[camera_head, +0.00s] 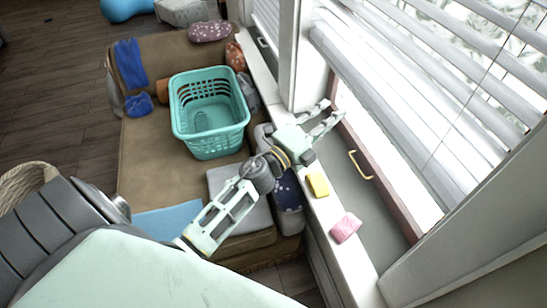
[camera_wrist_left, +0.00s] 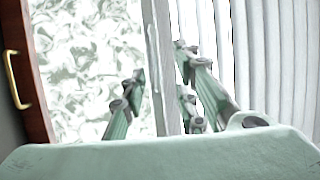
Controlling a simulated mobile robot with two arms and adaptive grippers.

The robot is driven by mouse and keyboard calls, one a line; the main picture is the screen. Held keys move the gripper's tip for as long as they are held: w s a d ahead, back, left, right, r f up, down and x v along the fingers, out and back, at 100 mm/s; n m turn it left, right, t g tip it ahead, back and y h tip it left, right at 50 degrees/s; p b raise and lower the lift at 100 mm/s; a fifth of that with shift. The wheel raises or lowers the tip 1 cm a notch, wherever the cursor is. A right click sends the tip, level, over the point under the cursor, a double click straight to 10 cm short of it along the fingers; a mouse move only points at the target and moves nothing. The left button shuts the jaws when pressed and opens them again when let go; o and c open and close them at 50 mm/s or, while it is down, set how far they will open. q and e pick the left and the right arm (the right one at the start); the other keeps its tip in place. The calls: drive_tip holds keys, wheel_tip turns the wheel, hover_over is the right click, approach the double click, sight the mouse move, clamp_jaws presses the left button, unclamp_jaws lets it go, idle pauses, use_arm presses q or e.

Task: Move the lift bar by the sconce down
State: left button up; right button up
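No sconce shows in either view. A white slatted window blind (camera_head: 400,95) hangs over the right window, and its lower white rail (camera_wrist_left: 160,65) stands as an upright band in the left wrist view. My left gripper (camera_head: 331,110) is over the sill at the window, near the blind's lower edge. It also shows in the left wrist view (camera_wrist_left: 160,90), with its fingers spread and the rail appearing between them. I cannot tell whether they touch it. A brass handle (camera_head: 359,166) is on the brown window sash; it is at the left in the left wrist view (camera_wrist_left: 16,80). My right gripper is out of view.
A yellow sponge (camera_head: 318,185) and a pink sponge (camera_head: 346,228) lie on the white sill beside my left gripper. A teal basket (camera_head: 208,150) stands on the brown sofa (camera_head: 145,175) to the left. A white window post (camera_head: 302,60) rises beyond the gripper.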

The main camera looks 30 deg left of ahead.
use_arm(q)
wheel_tip(320, 180, down, 16)
drive_tip(key=s+a+n+g+y+b, duration=0.1)
drive_tip(key=n+g+y+b, duration=0.1)
drive_tip(key=n, duration=0.2)
drive_tip(key=s+f+n+g+y+b, duration=0.1)
drive_tip(key=s+f, duration=0.5)
drive_tip(key=f, duration=0.6)
drive_tip(key=s+a+f+n+g+y+b, duration=0.1)
drive_tip(key=s+f+n+g+b, duration=0.2)
drive_tip(key=s+f, duration=0.4)
drive_tip(key=s+a+f+n+g+b, duration=0.1)
drive_tip(key=s+f+n+g, duration=0.3)
drive_tip(key=f, duration=1.4)
drive_tip(key=shift+s+f+y+b, duration=0.15)
drive_tip(key=shift+s+y+b, duration=0.35)
drive_tip(key=shift+s, duration=0.7)
